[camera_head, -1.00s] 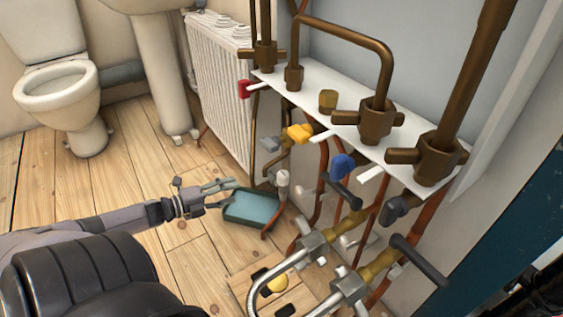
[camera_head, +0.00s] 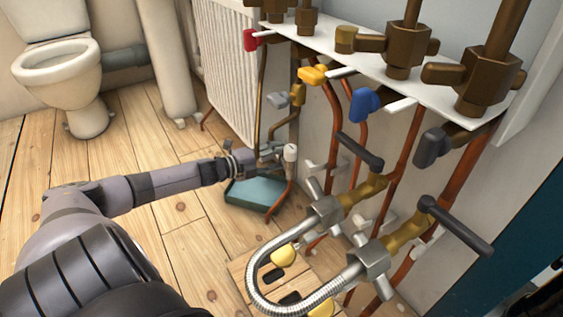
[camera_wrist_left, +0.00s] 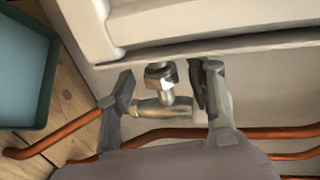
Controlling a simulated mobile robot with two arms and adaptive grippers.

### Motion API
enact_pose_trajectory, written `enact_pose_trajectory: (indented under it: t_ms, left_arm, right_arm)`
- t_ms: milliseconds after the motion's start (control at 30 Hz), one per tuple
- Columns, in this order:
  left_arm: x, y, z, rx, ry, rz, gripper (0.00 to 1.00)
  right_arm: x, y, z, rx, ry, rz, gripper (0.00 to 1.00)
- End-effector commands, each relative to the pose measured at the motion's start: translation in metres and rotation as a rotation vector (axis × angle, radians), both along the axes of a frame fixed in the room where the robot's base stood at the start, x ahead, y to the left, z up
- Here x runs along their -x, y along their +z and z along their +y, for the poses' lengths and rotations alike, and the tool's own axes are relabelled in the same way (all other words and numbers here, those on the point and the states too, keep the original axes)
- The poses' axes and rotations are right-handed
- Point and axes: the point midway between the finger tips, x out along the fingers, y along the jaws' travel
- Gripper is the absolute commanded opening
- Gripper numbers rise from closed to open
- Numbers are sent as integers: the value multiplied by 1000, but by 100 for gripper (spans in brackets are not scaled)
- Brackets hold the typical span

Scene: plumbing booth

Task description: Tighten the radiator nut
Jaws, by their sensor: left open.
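The radiator nut (camera_wrist_left: 160,74) is a shiny metal hex nut on a brass-coloured valve body (camera_wrist_left: 152,108), just below the white radiator (camera_wrist_left: 210,22) in the left wrist view. My left gripper (camera_wrist_left: 168,88) is open, with one finger on each side of the nut. Gaps show between the fingers and the nut, the right one narrower. In the head view my left gripper (camera_head: 268,154) is low by the radiator (camera_head: 228,70), beside a white-capped valve (camera_head: 290,153). The nut is hidden there behind the gripper and pipes. My right gripper is not in view.
Copper pipes (camera_wrist_left: 60,140) run close below the fingers. Valves with coloured handles and a braided hose (camera_head: 252,285) stand at the right. Wooden floor (camera_head: 130,105) is clear at the left.

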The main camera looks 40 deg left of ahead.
Motion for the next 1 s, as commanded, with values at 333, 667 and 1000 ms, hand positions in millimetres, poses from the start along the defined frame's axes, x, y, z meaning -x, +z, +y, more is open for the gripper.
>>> enact_pose_trajectory:
  t_ms: [333, 667, 1000]
  left_arm:
    - [-18, -4, -4, -2, 1, -1, 48]
    - [-18, -4, -5, -1, 1, 1, 44]
    - [-18, -4, -5, -1, 1, 1, 22]
  right_arm:
    - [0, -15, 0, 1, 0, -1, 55]
    - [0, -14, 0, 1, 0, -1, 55]
    - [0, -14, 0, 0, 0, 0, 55]
